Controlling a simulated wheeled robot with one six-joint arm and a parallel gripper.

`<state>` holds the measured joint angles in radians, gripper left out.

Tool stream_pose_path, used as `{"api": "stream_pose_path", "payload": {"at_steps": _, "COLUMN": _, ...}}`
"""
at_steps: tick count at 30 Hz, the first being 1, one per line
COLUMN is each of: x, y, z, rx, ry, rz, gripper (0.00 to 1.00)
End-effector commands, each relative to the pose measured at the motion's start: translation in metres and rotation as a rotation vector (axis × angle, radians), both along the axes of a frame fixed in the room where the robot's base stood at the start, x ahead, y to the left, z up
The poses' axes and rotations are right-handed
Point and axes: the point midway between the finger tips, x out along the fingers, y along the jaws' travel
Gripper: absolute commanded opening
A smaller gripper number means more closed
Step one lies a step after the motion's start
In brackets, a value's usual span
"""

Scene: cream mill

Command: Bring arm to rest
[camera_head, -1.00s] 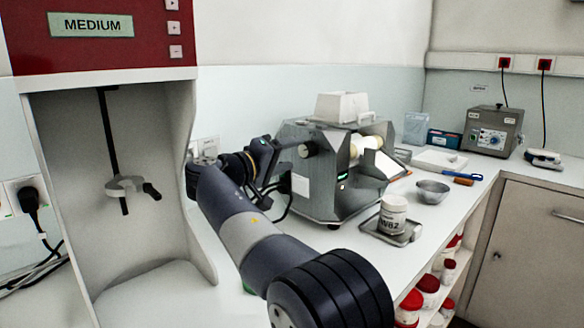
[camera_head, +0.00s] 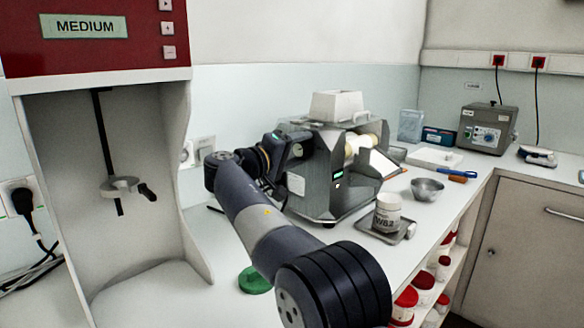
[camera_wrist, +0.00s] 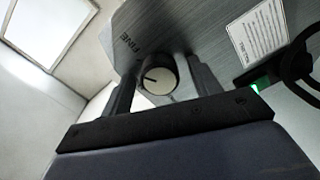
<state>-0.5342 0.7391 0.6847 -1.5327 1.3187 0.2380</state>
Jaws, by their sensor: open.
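My gripper (camera_wrist: 163,82) is open in the wrist view. Its two dark fingers stand either side of a round dial knob (camera_wrist: 158,74) on the grey metal mill, with "FINE" lettered beside it. I cannot tell whether the fingers touch the knob. In the head view my arm reaches from the lower right up to the left side of the mill (camera_head: 330,190). There my gripper (camera_head: 299,146) is dark and small at the mill's side, and the knob is hidden behind it.
A metal bowl (camera_head: 427,187) is farther right. A red-topped machine marked MEDIUM (camera_head: 100,40) stands at the left.

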Motion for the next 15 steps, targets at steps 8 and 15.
{"api": "stream_pose_path", "payload": {"at_steps": 8, "x": -0.025, "y": 0.026, "z": 0.0, "rx": 0.048, "ry": -0.048, "rz": 0.004, "gripper": 0.59}}
{"api": "stream_pose_path", "payload": {"at_steps": 15, "x": -0.05, "y": 0.05, "z": -0.001, "rx": 0.049, "ry": -0.047, "rz": -0.003, "gripper": 0.59}}
